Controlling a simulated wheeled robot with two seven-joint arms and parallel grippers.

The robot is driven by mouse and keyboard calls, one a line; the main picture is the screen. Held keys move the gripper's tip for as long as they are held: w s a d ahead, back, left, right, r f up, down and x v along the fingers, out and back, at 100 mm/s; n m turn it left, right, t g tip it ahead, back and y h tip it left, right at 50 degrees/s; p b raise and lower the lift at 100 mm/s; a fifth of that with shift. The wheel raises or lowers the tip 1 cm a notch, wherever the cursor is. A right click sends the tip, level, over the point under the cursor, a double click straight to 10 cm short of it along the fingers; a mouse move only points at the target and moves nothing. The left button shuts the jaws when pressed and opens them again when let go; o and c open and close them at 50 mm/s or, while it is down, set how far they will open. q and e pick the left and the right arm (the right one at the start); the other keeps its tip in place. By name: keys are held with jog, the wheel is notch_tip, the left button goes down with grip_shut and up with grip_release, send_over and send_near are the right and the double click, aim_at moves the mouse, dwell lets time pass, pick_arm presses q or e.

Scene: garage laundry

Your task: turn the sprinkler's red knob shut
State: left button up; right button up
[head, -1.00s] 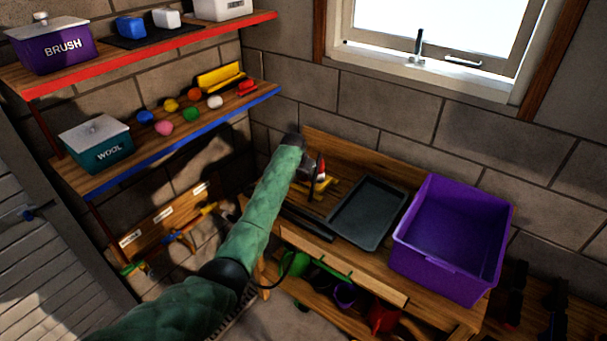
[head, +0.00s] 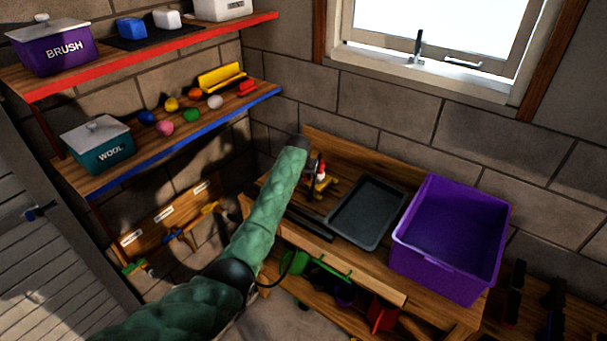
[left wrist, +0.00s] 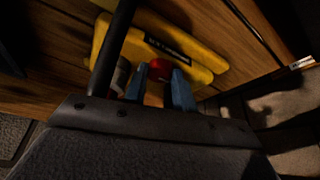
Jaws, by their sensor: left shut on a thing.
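The sprinkler (head: 328,187) has a yellow base and sits on the wooden workbench, partly hidden behind my left arm in the head view. In the left wrist view its yellow base (left wrist: 195,58) lies flat on the wood with a dark label. The red knob (left wrist: 159,70) shows between the two blue-grey fingers of my left gripper (left wrist: 160,82). The gripper is shut on the knob. In the head view the gripper is mostly hidden behind my green-sleeved arm. My right gripper is in neither view.
A dark tray (head: 366,236) and a purple bin (head: 440,272) stand right of the sprinkler on the workbench (head: 340,150). Shelves with a BRUSH box (head: 60,50), a WOOL box (head: 98,155) and coloured balls are at the left. A window (head: 435,30) is above.

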pick_arm(q)
jog(key=shift+n, duration=0.4)
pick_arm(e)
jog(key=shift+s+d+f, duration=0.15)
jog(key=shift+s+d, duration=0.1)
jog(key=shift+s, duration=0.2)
pick_arm(q)
jog(key=o, duration=1)
jog(key=shift+r, duration=0.1)
jog(key=shift+s+r, duration=0.15)
jog(key=shift+r, duration=0.2)
jog(key=b+v, duration=0.2)
jog(key=v, duration=0.4)
jog(key=shift+s+r, duration=0.25)
jog(key=shift+r, duration=0.05)
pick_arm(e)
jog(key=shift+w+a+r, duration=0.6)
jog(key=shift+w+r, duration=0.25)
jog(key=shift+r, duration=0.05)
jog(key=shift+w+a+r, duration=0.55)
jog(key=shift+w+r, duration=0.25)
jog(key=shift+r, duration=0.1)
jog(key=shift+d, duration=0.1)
